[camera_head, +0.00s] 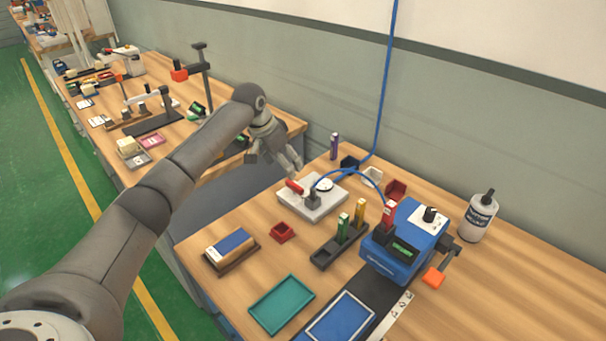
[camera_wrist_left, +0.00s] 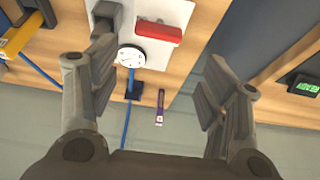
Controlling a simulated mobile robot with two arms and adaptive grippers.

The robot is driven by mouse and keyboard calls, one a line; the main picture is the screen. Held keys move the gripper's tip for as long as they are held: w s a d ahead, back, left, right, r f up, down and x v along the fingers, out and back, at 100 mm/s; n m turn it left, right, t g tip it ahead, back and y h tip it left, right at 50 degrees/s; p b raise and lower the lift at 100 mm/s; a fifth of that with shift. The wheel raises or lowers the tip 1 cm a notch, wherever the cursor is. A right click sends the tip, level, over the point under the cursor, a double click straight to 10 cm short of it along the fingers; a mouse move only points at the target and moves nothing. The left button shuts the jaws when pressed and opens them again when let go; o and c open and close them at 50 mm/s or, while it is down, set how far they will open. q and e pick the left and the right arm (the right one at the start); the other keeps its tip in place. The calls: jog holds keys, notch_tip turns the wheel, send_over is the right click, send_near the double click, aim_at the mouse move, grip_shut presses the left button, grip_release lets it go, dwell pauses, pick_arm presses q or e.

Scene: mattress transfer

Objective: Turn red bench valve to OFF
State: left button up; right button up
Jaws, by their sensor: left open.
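The red valve handle (camera_head: 294,187) sits on a pale square plate (camera_head: 318,207) on the near bench, beside a round white gauge (camera_head: 325,184). In the left wrist view the red handle (camera_wrist_left: 158,30) lies at the top, between the spread fingers and beyond them, with the gauge (camera_wrist_left: 132,56) just below-left. My left gripper (camera_head: 274,160) is open and empty, a little behind and left of the handle in the head view. It appears apart from the handle. Any ON or OFF marking is too small to read. My right gripper is not in view.
A blue hose (camera_head: 384,90) hangs to the plate. A purple-capped tube (camera_head: 334,147), dark rack (camera_head: 340,243), red bin (camera_head: 282,232) and blue machine (camera_head: 405,245) stand around it. A gap separates this bench from the farther one (camera_head: 190,110).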

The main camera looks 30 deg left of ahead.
pick_arm(q)
send_over(294, 184)
jog(key=s, duration=0.3)
jog(key=f, duration=0.4)
jog(key=shift+w+a+f, duration=0.2)
jog(key=shift+w+a, duration=0.05)
jog(key=shift+a, duration=0.05)
jog(key=x, duration=0.3)
jog(key=shift+w+r, duration=0.1)
jog(key=shift+w+f, duration=0.2)
jog(key=shift+f, duration=0.4)
jog(key=shift+w+f, duration=0.15)
jog(key=shift+f, duration=0.2)
jog(key=shift+w+d+f, duration=0.1)
jog(key=shift+f, duration=0.05)
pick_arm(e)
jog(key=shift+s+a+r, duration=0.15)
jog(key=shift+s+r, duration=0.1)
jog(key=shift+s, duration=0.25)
